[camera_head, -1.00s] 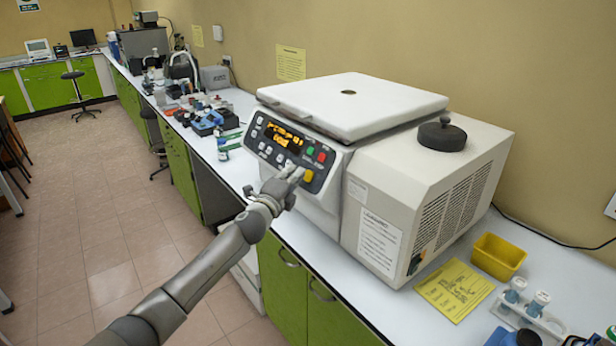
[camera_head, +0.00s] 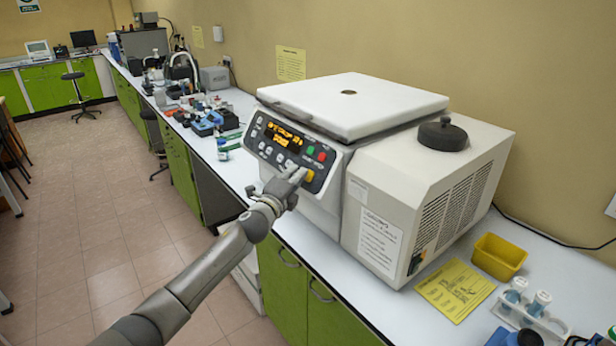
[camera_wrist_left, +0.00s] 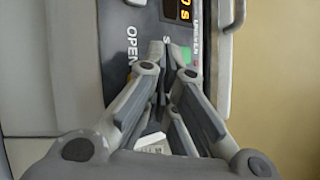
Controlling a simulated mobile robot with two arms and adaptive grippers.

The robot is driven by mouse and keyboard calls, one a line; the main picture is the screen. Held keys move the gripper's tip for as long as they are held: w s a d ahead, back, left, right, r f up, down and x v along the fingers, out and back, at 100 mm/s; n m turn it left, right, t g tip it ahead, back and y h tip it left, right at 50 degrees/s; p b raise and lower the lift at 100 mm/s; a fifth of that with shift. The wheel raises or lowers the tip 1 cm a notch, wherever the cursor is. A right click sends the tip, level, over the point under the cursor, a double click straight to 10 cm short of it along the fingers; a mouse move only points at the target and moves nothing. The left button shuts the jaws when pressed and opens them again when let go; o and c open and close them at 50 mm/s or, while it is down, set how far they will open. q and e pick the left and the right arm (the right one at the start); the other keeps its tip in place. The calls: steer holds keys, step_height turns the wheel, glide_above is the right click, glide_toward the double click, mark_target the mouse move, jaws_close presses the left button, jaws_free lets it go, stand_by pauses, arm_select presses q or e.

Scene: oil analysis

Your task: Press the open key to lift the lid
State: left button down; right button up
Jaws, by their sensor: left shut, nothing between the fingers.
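The white centrifuge (camera_head: 330,203) stands on the bench with its flat lid (camera_head: 350,100) lying down on top. Its sloped dark control panel (camera_head: 265,150) has a lit orange display, a green key (camera_head: 310,150), a red key (camera_head: 322,156) and a yellow key (camera_head: 309,176). My left gripper (camera_head: 302,173) is shut and empty, its tips at the yellow key and partly covering it. I cannot tell whether they touch it. My right gripper is out of view.
A black knob (camera_head: 442,134) sits on the machine's right housing. A yellow tray (camera_head: 498,256), a yellow sheet (camera_head: 455,290) and a vial rack (camera_head: 530,316) are at the right on the bench. Bottles and small items (camera_head: 205,120) stand further back. The floor at left is open.

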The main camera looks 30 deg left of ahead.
arm_select(q)
steer(key=shift+w+d+f+b, duration=0.1)
steer(key=shift+w+f+b, duration=0.1)
steer(key=shift+w+b, duration=0.1)
stand_by(0.4)
steer(key=shift+s, duration=0.1)
steer(key=shift+s+a+r+p, duration=0.25)
steer(key=shift+s+r+p, duration=0.15)
steer(key=shift+s+p, duration=0.15)
stand_by(0.4)
steer(key=s+r+p, duration=0.1)
steer(key=s+a+p, duration=0.1)
steer(key=s+r+p, duration=0.1)
steer(key=s, duration=0.1)
steer(key=shift+a+r, duration=0.3)
steer(key=shift+r, duration=0.05)
steer(key=shift+w, duration=0.1)
stand_by(0.4)
